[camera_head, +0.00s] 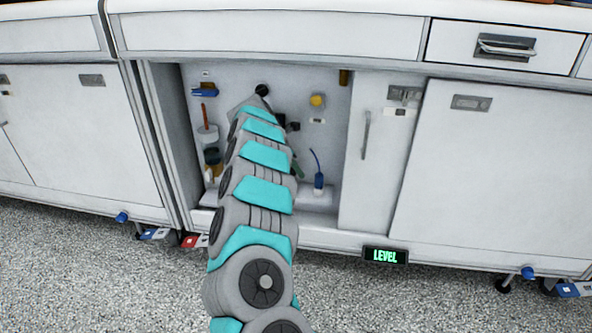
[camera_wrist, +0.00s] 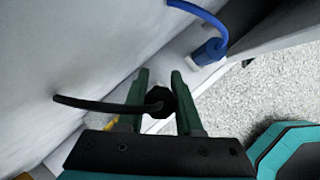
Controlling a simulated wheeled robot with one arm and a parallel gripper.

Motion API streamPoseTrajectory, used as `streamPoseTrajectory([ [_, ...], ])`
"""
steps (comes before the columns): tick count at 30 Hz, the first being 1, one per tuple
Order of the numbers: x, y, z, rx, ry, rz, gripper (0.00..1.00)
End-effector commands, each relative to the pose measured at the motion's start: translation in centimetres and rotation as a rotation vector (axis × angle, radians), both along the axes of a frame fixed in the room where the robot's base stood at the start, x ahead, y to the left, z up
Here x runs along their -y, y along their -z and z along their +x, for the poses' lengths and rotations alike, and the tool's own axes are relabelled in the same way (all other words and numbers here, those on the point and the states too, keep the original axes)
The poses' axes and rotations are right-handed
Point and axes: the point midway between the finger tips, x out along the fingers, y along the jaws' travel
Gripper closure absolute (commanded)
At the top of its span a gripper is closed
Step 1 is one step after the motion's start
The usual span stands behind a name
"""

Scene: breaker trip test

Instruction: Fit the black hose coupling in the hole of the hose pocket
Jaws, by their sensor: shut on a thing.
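In the wrist view the black hose coupling (camera_wrist: 159,99) sits between the two green fingers of my gripper (camera_wrist: 161,76), which is shut on it. A black hose runs from it to the left. Beyond the fingertips, a blue coupling (camera_wrist: 211,49) with a blue hose stands at a pale ledge, which seems to be the hose pocket (camera_wrist: 186,60). In the head view the blue coupling (camera_head: 319,181) stands on the white pocket (camera_head: 318,198) low in the open cabinet bay. My arm hides most of my gripper there. The empty hole cannot be made out.
The bay's back panel (camera_head: 333,100) carries a yellow knob (camera_head: 317,101) and a black round fitting (camera_head: 262,90). A white cup-like holder (camera_head: 208,135) is at its left. A cabinet door (camera_head: 378,160) bounds the right side. A green LEVEL sign (camera_head: 385,256) is below.

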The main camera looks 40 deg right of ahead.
Motion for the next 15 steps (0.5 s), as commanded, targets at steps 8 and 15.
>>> streamPoseTrajectory([
  [8,0.0,0.7,0.0,0.000,0.000,0.000,1.00],
  [15,0.0,1.3,0.0,0.000,0.000,0.000,1.00],
])
